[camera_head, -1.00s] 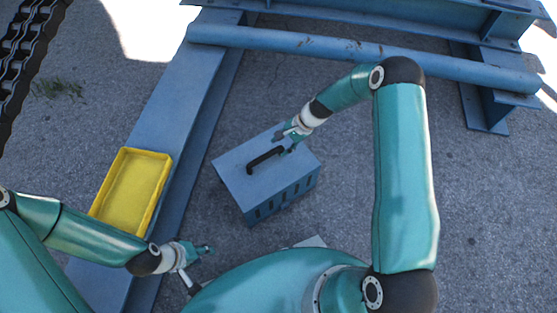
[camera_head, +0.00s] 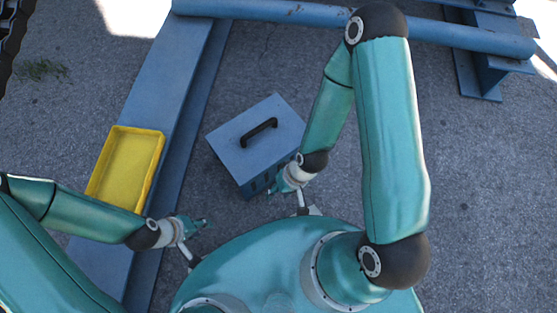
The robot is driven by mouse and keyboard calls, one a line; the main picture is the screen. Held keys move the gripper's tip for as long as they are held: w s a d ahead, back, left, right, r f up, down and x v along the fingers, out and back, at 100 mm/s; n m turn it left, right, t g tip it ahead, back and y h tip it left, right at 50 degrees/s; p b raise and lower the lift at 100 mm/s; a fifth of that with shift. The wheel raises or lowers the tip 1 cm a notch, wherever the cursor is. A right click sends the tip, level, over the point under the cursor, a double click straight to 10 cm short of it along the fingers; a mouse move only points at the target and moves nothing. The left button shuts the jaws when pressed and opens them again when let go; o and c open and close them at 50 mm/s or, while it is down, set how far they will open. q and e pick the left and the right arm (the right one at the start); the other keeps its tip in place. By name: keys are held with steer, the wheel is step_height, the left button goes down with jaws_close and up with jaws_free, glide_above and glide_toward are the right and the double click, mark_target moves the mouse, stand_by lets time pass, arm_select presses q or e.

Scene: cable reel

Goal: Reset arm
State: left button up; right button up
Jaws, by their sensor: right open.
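My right gripper (camera_head: 273,190) is open and empty. It hangs in front of the near right side of a blue box (camera_head: 238,150), close to my body. The box stands on the asphalt with a black handle (camera_head: 259,132) on its lid, and the gripper is clear of that handle. I cannot tell whether the gripper touches the box's side. My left gripper (camera_head: 205,224) is at the lower left, beside the blue beam and near the yellow tray. Its fingers are small and partly seen, so its opening is unclear. I see nothing held in it.
A yellow tray (camera_head: 158,165) lies on a long blue beam (camera_head: 172,85) at the left. A blue pipe (camera_head: 290,14) crosses the far edge, with a steel support (camera_head: 478,75) at the upper right. The asphalt right of my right arm is free.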

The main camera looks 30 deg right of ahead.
step_height(320, 180, up, 29)
steer(key=p, duration=2.9)
steer(key=shift+a, duration=0.1)
